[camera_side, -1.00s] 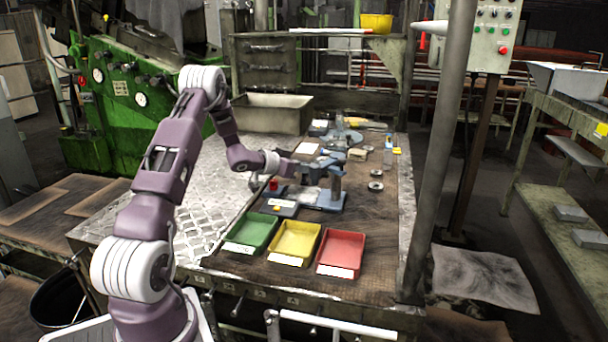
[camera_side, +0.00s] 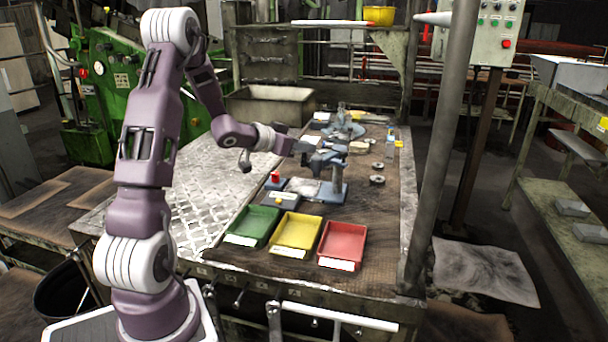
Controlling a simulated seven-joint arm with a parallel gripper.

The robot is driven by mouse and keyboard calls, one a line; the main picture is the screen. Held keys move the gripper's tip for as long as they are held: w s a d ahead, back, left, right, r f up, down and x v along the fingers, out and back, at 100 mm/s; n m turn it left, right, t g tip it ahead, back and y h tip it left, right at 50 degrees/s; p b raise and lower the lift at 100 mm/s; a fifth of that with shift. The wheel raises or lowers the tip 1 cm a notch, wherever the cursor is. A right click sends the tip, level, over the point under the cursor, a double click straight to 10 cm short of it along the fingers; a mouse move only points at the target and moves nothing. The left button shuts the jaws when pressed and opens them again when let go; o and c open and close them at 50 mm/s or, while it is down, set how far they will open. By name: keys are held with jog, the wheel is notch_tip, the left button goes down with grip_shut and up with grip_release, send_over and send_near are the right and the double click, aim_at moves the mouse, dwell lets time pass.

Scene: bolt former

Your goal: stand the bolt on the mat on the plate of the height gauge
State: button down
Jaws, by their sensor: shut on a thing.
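The gauge's plate is hard to tell apart at this size. A pale grey flat patch (camera_side: 303,188) lies just left of the stand; I cannot tell whether it is the mat.
Green (camera_side: 254,226), yellow (camera_side: 296,232) and red (camera_side: 342,243) trays stand at the front. A small box with a red button (camera_side: 275,179) is left of the stand. Metal rings (camera_side: 377,180) lie to the right. A blue vise-like tool (camera_side: 345,128) stands behind.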

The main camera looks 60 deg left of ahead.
notch_tip(320, 180, down, 6)
jog(key=shift+f, duration=0.1)
jog(key=shift+f, duration=0.1)
jog(key=c, duration=1.4)
grip_release()
